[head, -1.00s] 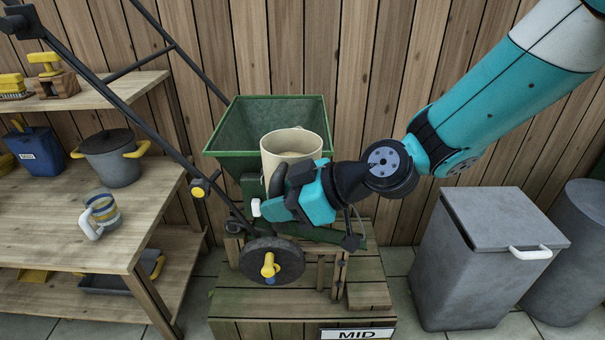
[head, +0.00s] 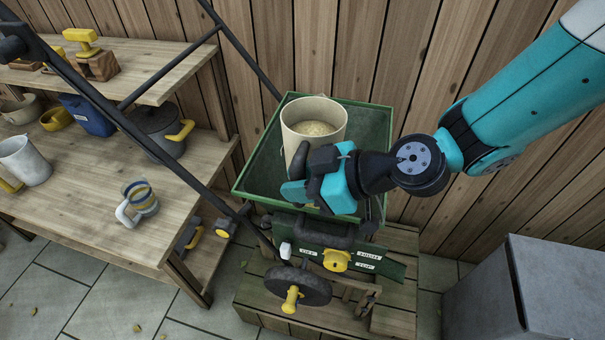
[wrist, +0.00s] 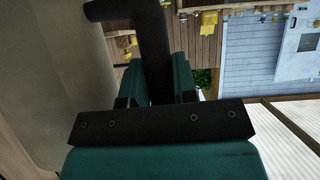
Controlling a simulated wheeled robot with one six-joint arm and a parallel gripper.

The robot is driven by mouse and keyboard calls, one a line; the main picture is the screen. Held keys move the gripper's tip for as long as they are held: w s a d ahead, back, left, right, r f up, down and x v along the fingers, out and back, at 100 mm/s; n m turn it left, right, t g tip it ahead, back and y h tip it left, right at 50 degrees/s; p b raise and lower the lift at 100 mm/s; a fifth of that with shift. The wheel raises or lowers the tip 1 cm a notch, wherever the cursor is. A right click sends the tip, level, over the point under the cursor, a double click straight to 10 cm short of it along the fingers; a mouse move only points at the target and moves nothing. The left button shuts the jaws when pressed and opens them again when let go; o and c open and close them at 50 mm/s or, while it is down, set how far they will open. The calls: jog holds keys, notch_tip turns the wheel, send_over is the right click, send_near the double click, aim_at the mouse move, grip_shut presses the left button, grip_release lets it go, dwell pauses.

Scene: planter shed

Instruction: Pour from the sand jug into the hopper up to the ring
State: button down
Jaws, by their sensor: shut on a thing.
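The sand jug (head: 295,148) is a cream cylinder with a dark handle, and pale sand (head: 315,128) shows inside it below the rim. My gripper (head: 308,182) is shut on the handle, at the jug's front right. The jug looks about upright, over or in front of the green hopper (head: 249,185); its height above the hopper is unclear. The hopper is a square funnel with a wide rim. I see no ring in it, and the jug and gripper hide much of its inside. In the wrist view my teal fingers (wrist: 165,82) close around the dark handle (wrist: 152,45), beside the jug wall (wrist: 45,80).
The hopper's machine stands on a wooden platform (head: 255,300), with a dark push bar (head: 110,115) slanting up left. A grey bin (head: 480,285) stands right.

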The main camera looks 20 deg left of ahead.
jog(key=shift+w+r+p, duration=0.3)
jog(key=shift+w, duration=0.1)
jog(key=shift+s+r+m+g+p, duration=0.2)
jog(key=shift+r+m+g+p, duration=0.15)
jog(key=shift+p, duration=0.8)
jog(key=shift+s+m+g+p, duration=0.15)
jog(key=shift+m+g+p, duration=0.15)
jog(key=shift+p, duration=0.25)
jog(key=shift+a, duration=0.2)
jog(key=w+a+m+t+p, duration=0.1)
jog(key=a+m+t+p, duration=0.3)
jog(key=a, duration=0.4)
jog(key=shift+a+f+m+t+p, duration=0.2)
jog(key=shift+f+m+t+p, duration=0.15)
jog(key=shift+f+t, duration=0.1)
